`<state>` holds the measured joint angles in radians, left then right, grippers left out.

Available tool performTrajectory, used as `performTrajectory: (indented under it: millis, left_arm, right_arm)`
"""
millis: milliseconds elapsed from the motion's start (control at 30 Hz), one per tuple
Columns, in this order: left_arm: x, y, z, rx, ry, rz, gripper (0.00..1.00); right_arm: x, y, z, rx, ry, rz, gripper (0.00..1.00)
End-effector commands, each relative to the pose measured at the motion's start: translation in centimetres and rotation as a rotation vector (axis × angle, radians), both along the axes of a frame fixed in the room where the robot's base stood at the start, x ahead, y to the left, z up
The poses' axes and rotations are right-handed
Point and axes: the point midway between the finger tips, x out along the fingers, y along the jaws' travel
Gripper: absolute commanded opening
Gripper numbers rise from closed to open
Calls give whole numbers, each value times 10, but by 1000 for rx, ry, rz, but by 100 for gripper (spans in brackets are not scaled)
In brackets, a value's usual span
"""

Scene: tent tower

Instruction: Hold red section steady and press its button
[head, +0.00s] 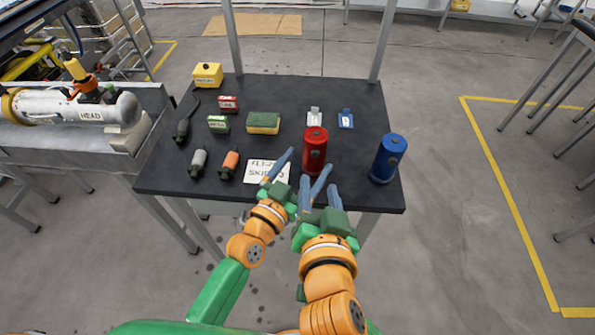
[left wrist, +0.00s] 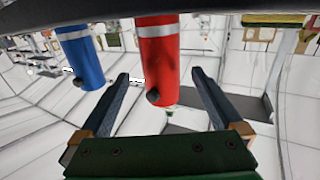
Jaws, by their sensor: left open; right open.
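The red section (head: 315,145) is an upright cylinder standing near the front right of the dark table (head: 225,90). In the left wrist view, the red section (left wrist: 160,65) has a pale band and a dark round button (left wrist: 153,96) on its side. My left gripper (head: 311,160) is open, with one finger on each side of the red section's line in the wrist view; contact is not visible. My right gripper (head: 318,184) is open and empty in front of the red section, low at the table's front edge.
A blue cylinder (head: 388,158) stands to the right of the red section. A white sign (head: 267,171) lies on the left.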

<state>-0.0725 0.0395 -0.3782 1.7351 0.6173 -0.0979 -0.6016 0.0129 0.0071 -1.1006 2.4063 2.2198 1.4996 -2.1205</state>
Motion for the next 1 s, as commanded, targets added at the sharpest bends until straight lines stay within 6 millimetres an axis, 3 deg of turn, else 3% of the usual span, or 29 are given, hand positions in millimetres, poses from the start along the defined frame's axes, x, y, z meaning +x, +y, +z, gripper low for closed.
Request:
performTrajectory:
  millis: [200,533,900,1000]
  left_arm:
    - [34,-15,0,1,-2,1,100]
    - [40,-17,-1,4,1,2,100]
    - [40,-17,-1,4,0,2,0]
    - [40,-17,-1,4,0,2,0]
  right_arm:
    - [0,0,0,0,0,0,50]
    - [0,0,0,0,0,0,50]
    - [0,0,0,0,0,0,50]
    - [0,0,0,0,0,0,47]
